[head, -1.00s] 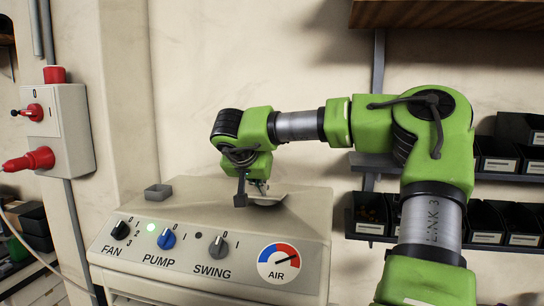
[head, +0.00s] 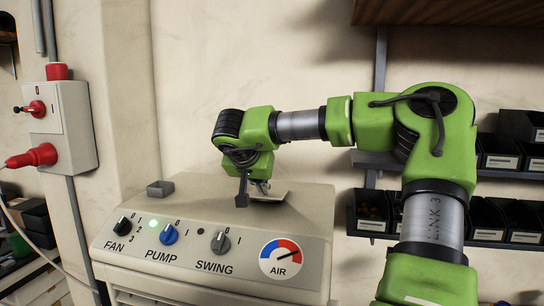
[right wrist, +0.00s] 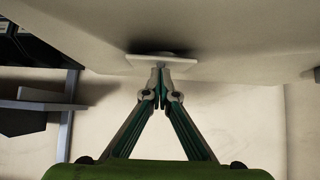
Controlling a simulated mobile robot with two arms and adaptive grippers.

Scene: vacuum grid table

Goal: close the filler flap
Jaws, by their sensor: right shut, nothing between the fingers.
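The filler flap (head: 273,195) is a small pale plate on top of the beige machine, partly hidden behind my right gripper in the head view. In the right wrist view the flap (right wrist: 138,64) is a light plate with a dark shadow behind it. It looks slightly tilted; I cannot tell whether it lies flush. My right gripper (right wrist: 161,68) is shut and empty, its fingertips at the flap's near edge, seemingly touching it. In the head view the right gripper (head: 262,187) points down at the flap. My left gripper is not in view.
The machine's front panel (head: 205,245) has FAN, PUMP and SWING knobs, a lit green lamp and an AIR gauge (head: 281,258). Bins (head: 490,220) on wall shelves are at right; a red-plugged switch box (head: 62,125) is at left.

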